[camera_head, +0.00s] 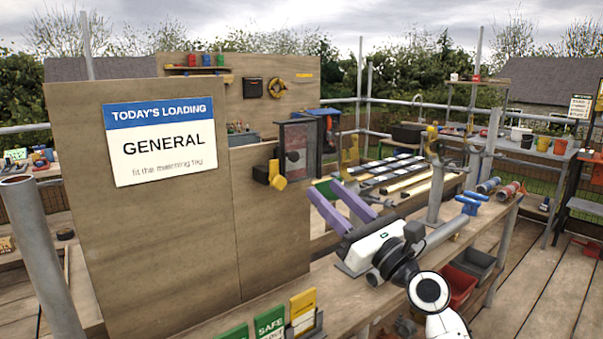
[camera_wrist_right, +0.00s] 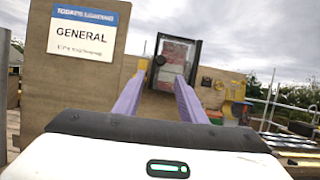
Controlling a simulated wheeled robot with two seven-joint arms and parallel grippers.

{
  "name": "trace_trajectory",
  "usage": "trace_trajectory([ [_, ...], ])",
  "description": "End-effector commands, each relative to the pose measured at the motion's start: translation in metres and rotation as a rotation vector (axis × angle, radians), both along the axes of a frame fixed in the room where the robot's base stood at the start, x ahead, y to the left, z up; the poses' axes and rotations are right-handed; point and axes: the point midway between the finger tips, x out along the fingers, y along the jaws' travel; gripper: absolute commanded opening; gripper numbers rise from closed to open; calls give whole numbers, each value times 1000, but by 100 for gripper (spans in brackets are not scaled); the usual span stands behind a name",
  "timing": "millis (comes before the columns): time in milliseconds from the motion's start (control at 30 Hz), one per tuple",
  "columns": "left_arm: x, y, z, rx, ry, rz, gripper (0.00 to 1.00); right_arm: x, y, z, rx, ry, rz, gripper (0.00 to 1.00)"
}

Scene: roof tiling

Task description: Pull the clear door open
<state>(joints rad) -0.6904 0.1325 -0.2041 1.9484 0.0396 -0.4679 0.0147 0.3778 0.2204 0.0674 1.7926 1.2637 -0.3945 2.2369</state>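The clear door (camera_head: 297,150) is a see-through panel in a dark frame. It stands upright at the right edge of the wooden board wall, with a reddish shape visible through it. In the right wrist view the door (camera_wrist_right: 177,57) is ahead of the fingers, above and between them. I cannot tell how far it stands open. My right gripper (camera_head: 326,190) has two purple fingers, spread apart with nothing between them. It is below and right of the door in the head view, apart from it; the fingers also show in the wrist view (camera_wrist_right: 161,76). My left gripper is not in view.
A black and yellow fitting (camera_head: 270,176) sits on the board wall (camera_head: 190,220), left of the door. The wall carries a "GENERAL" sign (camera_head: 160,140). Green and yellow cards (camera_head: 270,322) stand at the workbench front. Dark panels (camera_head: 400,168) lie behind my right gripper.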

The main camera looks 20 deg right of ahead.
Motion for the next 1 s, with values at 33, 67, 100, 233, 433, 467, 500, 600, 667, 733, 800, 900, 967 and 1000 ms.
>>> trace_trajectory([
  [33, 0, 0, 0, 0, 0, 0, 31, 2, 0, 7, 25, -4, 11, 37],
  [67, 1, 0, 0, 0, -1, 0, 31, 4, 0, 9, 35, -4, 15, 37],
  [100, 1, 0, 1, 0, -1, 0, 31, 7, 1, 12, 42, -4, 18, 37],
  [233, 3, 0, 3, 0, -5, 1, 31, 23, 8, 20, 40, -3, 19, 37],
  [433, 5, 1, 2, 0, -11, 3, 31, 57, 20, 33, 39, -4, 17, 37],
  [467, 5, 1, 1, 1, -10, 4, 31, 62, 21, 35, 38, -3, 16, 37],
  [500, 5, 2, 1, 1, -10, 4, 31, 67, 23, 38, 38, -3, 16, 37],
  [600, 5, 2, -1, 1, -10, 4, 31, 78, 27, 42, 37, -4, 16, 37],
  [667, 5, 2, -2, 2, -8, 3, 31, 83, 29, 43, 37, -2, 16, 37],
  [733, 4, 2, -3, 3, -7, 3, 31, 86, 30, 45, 38, -2, 15, 37],
  [800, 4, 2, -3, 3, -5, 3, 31, 88, 31, 46, 37, -1, 15, 37],
  [900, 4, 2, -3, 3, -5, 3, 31, 89, 31, 46, 37, -2, 15, 37],
  [967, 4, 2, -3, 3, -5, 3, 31, 89, 31, 46, 37, -2, 15, 37],
  [1000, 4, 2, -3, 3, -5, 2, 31, 89, 31, 46, 37, -2, 15, 37],
])
